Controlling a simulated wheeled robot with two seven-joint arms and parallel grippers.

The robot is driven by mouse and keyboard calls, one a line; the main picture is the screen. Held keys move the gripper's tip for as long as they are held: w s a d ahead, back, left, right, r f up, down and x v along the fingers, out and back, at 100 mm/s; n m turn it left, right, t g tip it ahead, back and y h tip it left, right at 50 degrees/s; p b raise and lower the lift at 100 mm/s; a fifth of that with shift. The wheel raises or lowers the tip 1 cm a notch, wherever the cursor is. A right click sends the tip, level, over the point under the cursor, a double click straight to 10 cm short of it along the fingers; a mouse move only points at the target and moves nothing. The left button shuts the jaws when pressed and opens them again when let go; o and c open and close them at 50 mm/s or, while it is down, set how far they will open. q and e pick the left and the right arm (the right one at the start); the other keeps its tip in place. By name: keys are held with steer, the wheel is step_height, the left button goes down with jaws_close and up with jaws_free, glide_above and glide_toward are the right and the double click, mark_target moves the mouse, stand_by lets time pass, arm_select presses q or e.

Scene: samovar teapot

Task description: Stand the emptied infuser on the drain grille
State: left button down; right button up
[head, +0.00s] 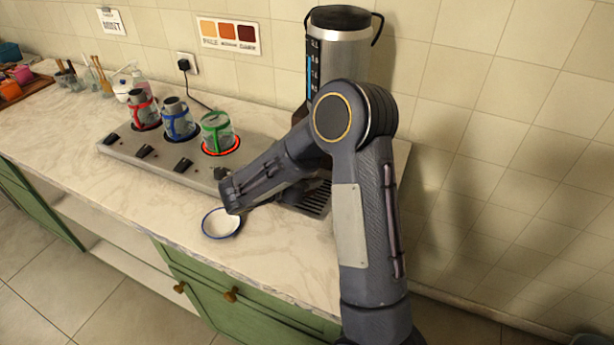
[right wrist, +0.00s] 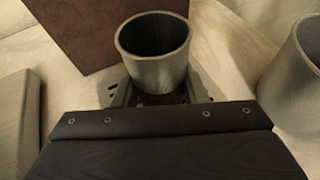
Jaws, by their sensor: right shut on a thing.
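The infuser (right wrist: 152,58), a grey metal cup with an open dark mouth, is held in my right gripper (right wrist: 154,97) in the right wrist view. No leaves show inside, but its bottom is too dark to tell. Its lower part is hidden by the gripper. In the head view my right arm covers the infuser and the jaws. The drain grille (head: 318,201) is a dark slotted plate below the tall metal urn, partly hidden by my arm. Whether the infuser touches any surface cannot be told. My left gripper is out of view.
A grey warmer (head: 168,165) carries glasses in red, blue and green (head: 216,130) holders; the green one shows no infuser. A blue-rimmed white bowl (head: 221,223) sits near the counter's front edge. The urn (head: 339,50) stands behind my arm. A brown block (right wrist: 95,30) is near the infuser.

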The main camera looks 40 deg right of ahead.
steer(key=shift+f, duration=0.15)
steer(key=o, duration=1)
